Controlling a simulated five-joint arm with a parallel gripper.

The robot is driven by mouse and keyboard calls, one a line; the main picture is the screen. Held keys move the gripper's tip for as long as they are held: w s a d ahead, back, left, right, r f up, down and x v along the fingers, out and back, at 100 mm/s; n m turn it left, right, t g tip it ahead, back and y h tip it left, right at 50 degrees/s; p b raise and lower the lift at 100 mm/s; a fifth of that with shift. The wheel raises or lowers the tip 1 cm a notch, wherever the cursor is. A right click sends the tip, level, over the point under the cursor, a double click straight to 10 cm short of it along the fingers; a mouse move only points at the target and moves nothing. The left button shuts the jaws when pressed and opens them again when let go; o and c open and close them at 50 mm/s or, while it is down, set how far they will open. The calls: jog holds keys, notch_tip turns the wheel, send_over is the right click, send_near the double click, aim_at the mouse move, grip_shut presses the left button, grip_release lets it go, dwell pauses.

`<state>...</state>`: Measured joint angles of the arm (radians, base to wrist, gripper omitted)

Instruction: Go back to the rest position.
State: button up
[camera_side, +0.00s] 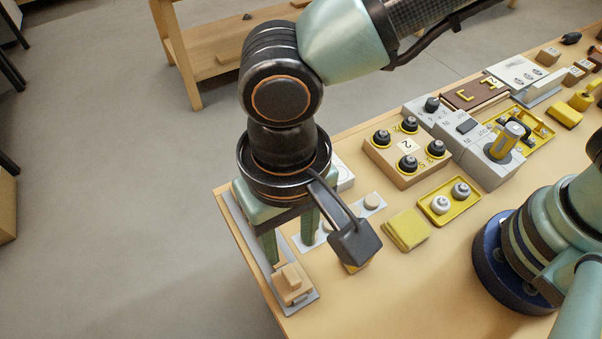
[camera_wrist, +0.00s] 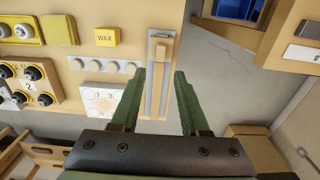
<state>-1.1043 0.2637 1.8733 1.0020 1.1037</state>
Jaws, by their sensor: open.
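My gripper (camera_side: 290,238) is at the left front corner of the bench in the side view, pointing down with its two green fingers apart. A wooden block (camera_side: 291,280) sits on a narrow grey plate (camera_side: 308,303) at the bench edge, close to the fingers. In the wrist view the wooden block (camera_wrist: 160,48) lies just beyond the fingertips, apart from them in the picture. Whether a finger touches the plate cannot be told.
The row of pale round pegs (camera_wrist: 110,66), white dial plate (camera_wrist: 101,101) and yellow WAX block (camera_wrist: 106,38) are beside my gripper. A yellow sponge (camera_side: 405,230), yellow tray (camera_side: 465,207) and wooden knob box (camera_side: 386,160) stand farther right. Bare floor (camera_side: 110,200) lies left of the bench.

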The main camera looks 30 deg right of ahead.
jog(key=w+d+r+t+y, duration=0.1)
jog(key=w+d+r, duration=0.2)
jog(key=w+d, duration=0.3)
jog(key=w+d+r+t, duration=0.1)
jog(key=w+d+r, duration=0.35)
jog(key=d, duration=0.45)
jog(key=d+r+t+h, duration=0.1)
jog(key=d+r+t, duration=0.1)
jog(key=d, duration=1.8)
jog(key=shift+d+r+t, duration=0.2)
jog(key=shift+d+t, duration=0.15)
jog(key=shift+t, duration=0.45)
